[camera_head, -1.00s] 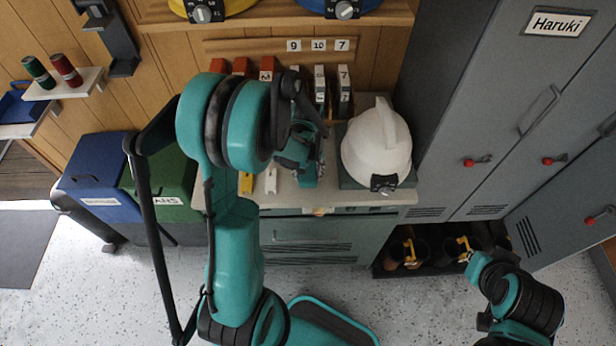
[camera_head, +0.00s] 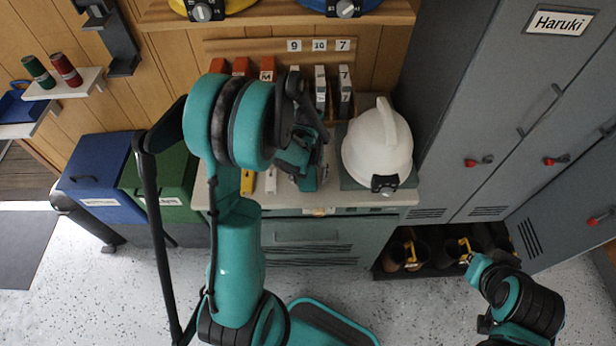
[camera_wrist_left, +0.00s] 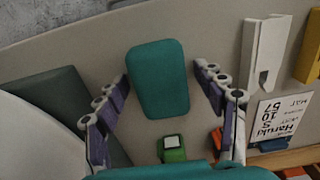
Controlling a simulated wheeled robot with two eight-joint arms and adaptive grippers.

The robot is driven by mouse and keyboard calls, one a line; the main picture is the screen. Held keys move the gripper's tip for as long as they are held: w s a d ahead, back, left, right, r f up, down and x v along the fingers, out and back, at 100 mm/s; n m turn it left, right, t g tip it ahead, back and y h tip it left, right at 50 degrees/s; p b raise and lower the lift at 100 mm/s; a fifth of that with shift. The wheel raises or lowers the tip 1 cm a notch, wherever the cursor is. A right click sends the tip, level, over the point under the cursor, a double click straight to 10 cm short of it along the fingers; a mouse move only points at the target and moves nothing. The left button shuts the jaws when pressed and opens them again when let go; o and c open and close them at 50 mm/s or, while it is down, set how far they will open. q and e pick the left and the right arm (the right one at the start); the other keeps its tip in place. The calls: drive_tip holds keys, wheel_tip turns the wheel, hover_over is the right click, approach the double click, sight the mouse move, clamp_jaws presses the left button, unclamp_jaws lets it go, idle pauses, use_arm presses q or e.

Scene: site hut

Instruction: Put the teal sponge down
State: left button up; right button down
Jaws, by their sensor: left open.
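The teal sponge (camera_wrist_left: 158,78) lies flat on the pale counter top in the left wrist view, a rounded block. My left gripper (camera_wrist_left: 163,82) is open, with one finger on each side of the sponge and a visible gap on both sides. In the head view my left gripper (camera_head: 304,158) is low over the counter (camera_head: 335,199), left of the white helmet; there I cannot clearly separate the sponge from the gripper. My right arm shows at the lower right of the head view, but its fingers cannot be made out.
The white helmet (camera_head: 377,148) sits on a dark green mat (camera_wrist_left: 62,108) beside the gripper. White and yellow blocks (camera_wrist_left: 264,52) and a small green item (camera_wrist_left: 173,148) stand close by. Binders line the back. Grey lockers (camera_head: 520,110) rise at right; blue and green bins (camera_head: 100,190) stand left.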

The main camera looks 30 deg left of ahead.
sight(308, 177)
use_arm(q)
wheel_tip(308, 177, up, 11)
drive_tip(key=p, duration=0.3)
drive_tip(key=s+d+r+m+t, duration=0.6)
drive_tip(key=s+d+r+t, duration=0.1)
drive_tip(key=s+d+r, duration=0.3)
drive_tip(key=shift+s+d+r, duration=0.25)
drive_tip(key=shift+s+r, duration=0.2)
drive_tip(key=shift+r, duration=0.05)
